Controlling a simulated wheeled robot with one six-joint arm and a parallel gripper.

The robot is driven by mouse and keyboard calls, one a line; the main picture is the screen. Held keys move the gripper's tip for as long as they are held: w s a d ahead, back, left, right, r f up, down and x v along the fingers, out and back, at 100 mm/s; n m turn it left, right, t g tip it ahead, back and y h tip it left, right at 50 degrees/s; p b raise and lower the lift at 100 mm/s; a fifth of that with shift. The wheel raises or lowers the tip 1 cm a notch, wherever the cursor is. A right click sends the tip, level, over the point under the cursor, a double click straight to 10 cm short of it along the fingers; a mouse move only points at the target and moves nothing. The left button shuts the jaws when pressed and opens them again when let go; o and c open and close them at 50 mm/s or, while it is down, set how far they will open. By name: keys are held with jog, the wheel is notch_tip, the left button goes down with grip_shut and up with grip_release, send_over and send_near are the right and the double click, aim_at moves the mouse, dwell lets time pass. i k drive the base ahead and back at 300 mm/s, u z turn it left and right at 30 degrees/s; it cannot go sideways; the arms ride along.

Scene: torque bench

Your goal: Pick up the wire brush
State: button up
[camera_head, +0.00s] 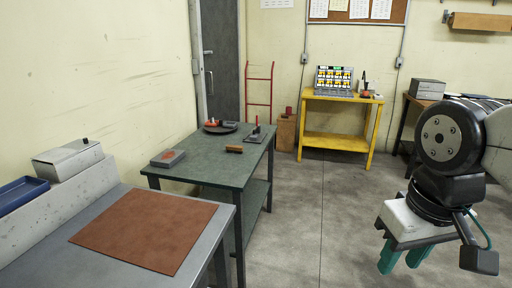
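A small brown wooden-looking block (234,149), which looks like the wire brush, lies flat near the middle front of the dark green table (190,147). Its bristles are too small to make out. My gripper (403,259) hangs at the right of the picture over the floor, far from the table, with its teal fingers pointing down. The fingers are apart with nothing between them.
A grey and red box (167,158), a round dark plate (220,128) and an upright tool (256,134) are also on the green table. A grey bench with a brown mat (146,229) stands nearer, left. A yellow table (341,138) stands behind; the floor (318,213) between is clear.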

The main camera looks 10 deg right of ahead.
aim_at(236, 149)
jog(key=z, duration=0.7)
jog(key=i, duration=2.3)
jog(key=u, duration=1.1)
jog(key=i, duration=0.8)
jog(key=u, duration=0.7)
